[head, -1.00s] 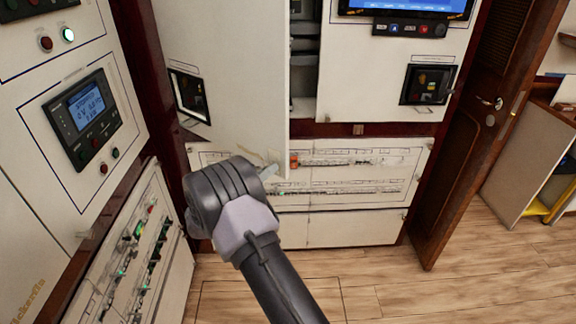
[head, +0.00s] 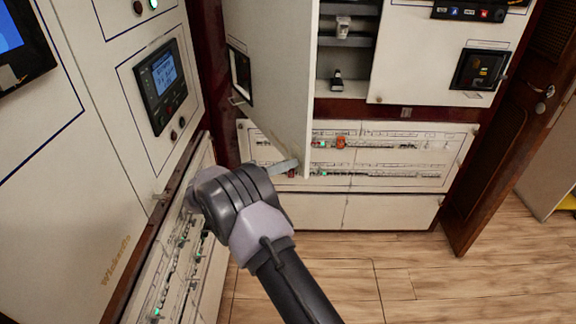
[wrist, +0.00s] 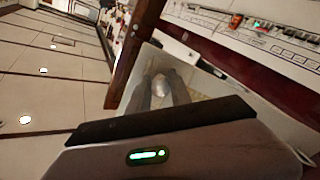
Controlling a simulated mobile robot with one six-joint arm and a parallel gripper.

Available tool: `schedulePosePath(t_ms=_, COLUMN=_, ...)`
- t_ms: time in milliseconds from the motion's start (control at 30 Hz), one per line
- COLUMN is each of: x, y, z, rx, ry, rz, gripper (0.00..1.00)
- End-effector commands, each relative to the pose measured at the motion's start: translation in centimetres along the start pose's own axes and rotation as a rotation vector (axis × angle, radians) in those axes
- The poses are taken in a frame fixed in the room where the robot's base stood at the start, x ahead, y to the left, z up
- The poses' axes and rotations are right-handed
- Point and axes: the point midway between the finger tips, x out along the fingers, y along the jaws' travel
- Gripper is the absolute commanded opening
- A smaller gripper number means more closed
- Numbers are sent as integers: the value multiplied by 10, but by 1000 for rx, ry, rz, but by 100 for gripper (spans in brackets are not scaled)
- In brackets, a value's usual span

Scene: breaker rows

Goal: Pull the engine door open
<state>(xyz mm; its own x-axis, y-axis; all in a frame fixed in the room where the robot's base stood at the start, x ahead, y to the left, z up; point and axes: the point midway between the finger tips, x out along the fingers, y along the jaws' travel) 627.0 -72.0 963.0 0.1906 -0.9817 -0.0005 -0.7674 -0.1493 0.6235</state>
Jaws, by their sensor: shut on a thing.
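The engine door (head: 270,60) is the tall white cabinet door in the head view. It stands open, its right edge swung out towards me, with shelves showing in the gap on its right. My gripper (head: 290,166) is at the door's lower right corner, mostly hidden by my wrist. In the wrist view, my gripper (wrist: 160,88) is shut, its two fingers on either side of a small pale rounded handle (wrist: 160,84). The pale door panel shows behind the fingers. The exact contact is too small to tell.
The open compartment (head: 346,50) holds dark shelves. A breaker row panel (head: 400,155) lies below it. A white cabinet with a screen (head: 162,85) stands close on the left. A brown wooden door (head: 510,130) is at right. The wooden floor (head: 420,265) is clear.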

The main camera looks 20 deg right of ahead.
Motion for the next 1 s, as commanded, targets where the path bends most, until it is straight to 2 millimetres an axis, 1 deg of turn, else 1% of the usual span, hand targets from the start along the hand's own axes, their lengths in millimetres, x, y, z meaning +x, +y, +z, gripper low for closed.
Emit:
schedulePosePath(t_ms=167, x=0, y=1, z=-2, rx=3, ry=3, rz=0, gripper=0)
schedulePosePath(t_ms=200, x=0, y=1, z=-2, rx=3, ry=3, rz=0, gripper=31)
schedulePosePath(t_ms=267, x=0, y=1, z=-2, rx=3, ry=3, rz=0, gripper=42)
schedulePosePath(t_ms=300, x=0, y=1, z=-2, rx=3, ry=2, rz=0, gripper=47)
schedulePosePath(t_ms=567, x=0, y=1, z=-1, rx=2, ry=2, rz=0, gripper=47)
schedulePosePath(t_ms=633, x=0, y=3, z=-4, rx=2, ry=1, rz=0, gripper=47)
schedulePosePath(t_ms=733, x=0, y=12, z=-16, rx=3, ry=2, rz=0, gripper=47)
schedulePosePath(t_ms=833, x=1, y=27, z=-35, rx=4, ry=2, rz=0, gripper=47)
schedulePosePath(t_ms=1000, x=-12, y=58, z=-10, rx=-6, ry=-1, rz=-1, gripper=47)
